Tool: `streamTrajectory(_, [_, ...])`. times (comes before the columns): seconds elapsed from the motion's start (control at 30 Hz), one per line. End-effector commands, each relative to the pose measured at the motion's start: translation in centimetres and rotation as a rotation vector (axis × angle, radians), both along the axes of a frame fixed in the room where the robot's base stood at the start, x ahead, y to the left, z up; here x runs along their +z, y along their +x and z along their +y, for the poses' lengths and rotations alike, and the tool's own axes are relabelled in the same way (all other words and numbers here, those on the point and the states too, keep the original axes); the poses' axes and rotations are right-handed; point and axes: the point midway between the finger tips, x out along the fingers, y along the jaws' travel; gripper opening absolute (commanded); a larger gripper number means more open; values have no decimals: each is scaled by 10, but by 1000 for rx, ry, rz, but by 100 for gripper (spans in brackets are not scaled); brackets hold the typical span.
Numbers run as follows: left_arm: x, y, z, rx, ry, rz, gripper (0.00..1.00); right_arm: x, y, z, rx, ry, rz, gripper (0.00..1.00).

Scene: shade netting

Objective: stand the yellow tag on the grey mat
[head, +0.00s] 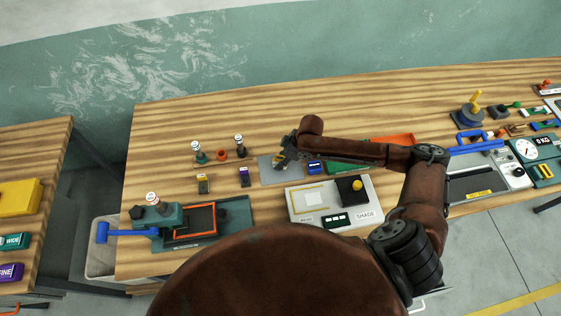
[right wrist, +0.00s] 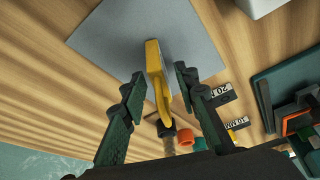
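The grey mat (head: 270,176) lies on the wooden bench in the head view, left of a small blue block. It fills the upper middle of the right wrist view (right wrist: 110,35). The yellow tag (right wrist: 157,75) shows edge-on there, seemingly upright with its far end at the mat. In the head view I cannot make it out behind my gripper. My right gripper (head: 285,160) is over the mat. In the wrist view its fingers (right wrist: 158,75) are spread on both sides of the tag, with a visible gap on each side. My left gripper is not in view.
Two small labelled blocks (head: 203,184) (head: 244,177) and two stampers (head: 197,151) (head: 239,145) stand left of the mat. The blue block (head: 315,168) is close at its right. A white SHADE device (head: 358,206) lies in front. The bench is clear behind the mat.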

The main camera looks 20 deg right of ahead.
Motion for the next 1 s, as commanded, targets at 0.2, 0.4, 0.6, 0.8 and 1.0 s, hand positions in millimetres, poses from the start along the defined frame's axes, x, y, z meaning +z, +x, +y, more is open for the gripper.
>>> streamTrajectory(0.2, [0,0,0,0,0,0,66,36,-8,-13,0,-3,-4,28])
streamTrajectory(0.4, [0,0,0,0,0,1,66,75,-18,-26,-2,-3,-2,28])
streamTrajectory(0.6, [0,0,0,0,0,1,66,100,-25,-34,-1,-1,-1,28])
streamTrajectory(0.8, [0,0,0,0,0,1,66,108,-27,-36,-1,1,0,28])
streamTrajectory(1.0, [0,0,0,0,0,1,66,108,-27,-36,0,1,-1,28])
